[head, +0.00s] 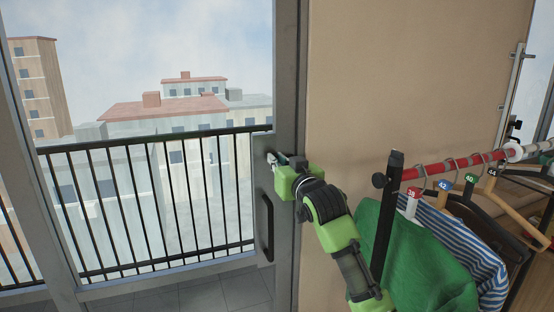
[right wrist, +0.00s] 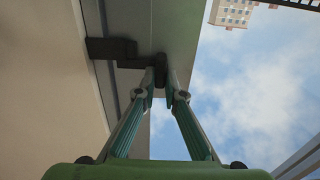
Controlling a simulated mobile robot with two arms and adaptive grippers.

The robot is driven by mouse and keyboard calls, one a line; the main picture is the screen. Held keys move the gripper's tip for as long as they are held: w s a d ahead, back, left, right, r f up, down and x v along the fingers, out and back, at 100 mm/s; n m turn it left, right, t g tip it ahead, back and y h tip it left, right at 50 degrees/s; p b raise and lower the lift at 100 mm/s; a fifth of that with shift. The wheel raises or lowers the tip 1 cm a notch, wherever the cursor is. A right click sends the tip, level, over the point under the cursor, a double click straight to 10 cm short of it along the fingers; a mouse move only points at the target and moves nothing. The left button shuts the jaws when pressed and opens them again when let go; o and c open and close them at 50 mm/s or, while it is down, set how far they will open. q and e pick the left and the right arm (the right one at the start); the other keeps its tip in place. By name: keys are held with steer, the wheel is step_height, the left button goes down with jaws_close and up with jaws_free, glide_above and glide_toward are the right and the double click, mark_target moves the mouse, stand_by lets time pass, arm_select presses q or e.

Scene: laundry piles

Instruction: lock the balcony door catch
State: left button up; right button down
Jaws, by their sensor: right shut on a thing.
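The balcony door's catch (right wrist: 112,48) is a small black stepped piece on the grey frame in the right wrist view. Its dark end lies between the fingertips of my right gripper (right wrist: 164,78), which is shut on it. In the head view my right gripper (head: 277,160) is at the grey door edge, above the black door handle (head: 267,228), and hides most of the catch. The balcony door (head: 262,255) has a grey frame and glass. I cannot tell exactly how far the catch is turned. My left gripper is not in view.
A clothes rack with a red-and-white rail (head: 440,167) stands to the right, close to my right arm. A green garment (head: 430,265) and a striped one (head: 480,260) hang there. A beige wall (head: 400,75) is right of the door. A black railing (head: 150,205) stands outside.

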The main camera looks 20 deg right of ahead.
steer(key=c, duration=2.1)
jaws_free()
steer(key=shift+c, duration=0.2)
steer(key=s, duration=1.2)
steer(key=shift+d, duration=0.2)
